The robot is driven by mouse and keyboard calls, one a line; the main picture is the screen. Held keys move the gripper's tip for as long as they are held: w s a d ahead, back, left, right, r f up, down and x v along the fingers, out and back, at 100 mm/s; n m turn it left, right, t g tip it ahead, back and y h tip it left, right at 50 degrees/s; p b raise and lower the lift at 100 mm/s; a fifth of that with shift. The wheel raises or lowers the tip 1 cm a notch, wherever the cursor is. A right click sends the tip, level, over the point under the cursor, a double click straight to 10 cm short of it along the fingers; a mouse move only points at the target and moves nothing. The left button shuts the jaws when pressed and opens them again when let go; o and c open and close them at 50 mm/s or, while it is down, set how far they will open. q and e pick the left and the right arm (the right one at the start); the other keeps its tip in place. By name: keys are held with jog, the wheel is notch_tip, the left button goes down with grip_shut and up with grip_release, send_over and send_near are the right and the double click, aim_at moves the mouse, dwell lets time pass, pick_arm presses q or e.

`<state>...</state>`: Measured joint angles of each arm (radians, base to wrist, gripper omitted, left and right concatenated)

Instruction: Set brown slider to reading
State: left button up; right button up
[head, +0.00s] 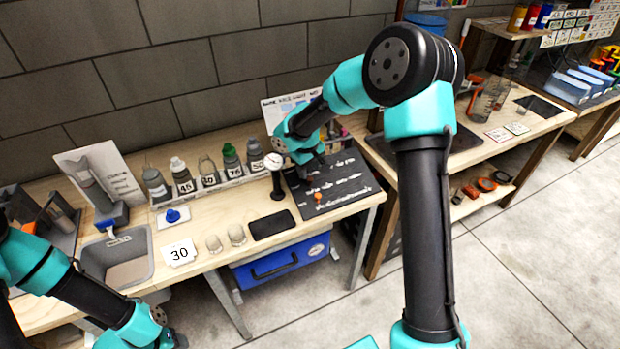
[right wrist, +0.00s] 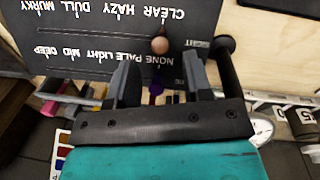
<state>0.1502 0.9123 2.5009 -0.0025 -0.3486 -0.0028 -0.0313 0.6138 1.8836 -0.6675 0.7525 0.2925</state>
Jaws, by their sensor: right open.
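A black panel (head: 345,182) with white lettering lies on the bench; it also shows upside down in the right wrist view (right wrist: 95,35). A round brown knob (right wrist: 160,45) stands on it near the words CLEAR and NONE. A purple knob (right wrist: 155,90) shows between my fingers, partly hidden by the gripper. My right gripper (right wrist: 160,65) is open over the panel, its fingers either side, with the brown knob just past the fingertips. In the head view my right gripper (head: 304,168) hides part of the panel. My left gripper (head: 165,338) is low at the left, its jaws unclear.
An orange knob (head: 317,196) sits on the panel's near left part. A round-dial gauge on a black stand (head: 276,185) is just left of the panel. Several bottles stand along the back.

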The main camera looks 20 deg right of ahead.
aim_at(310, 179)
jog(key=shift+d+f, duration=0.15)
jog(key=shift+f, duration=1)
jog(key=shift+d+f, duration=0.1)
jog(key=shift+f, duration=1.05)
grip_shut()
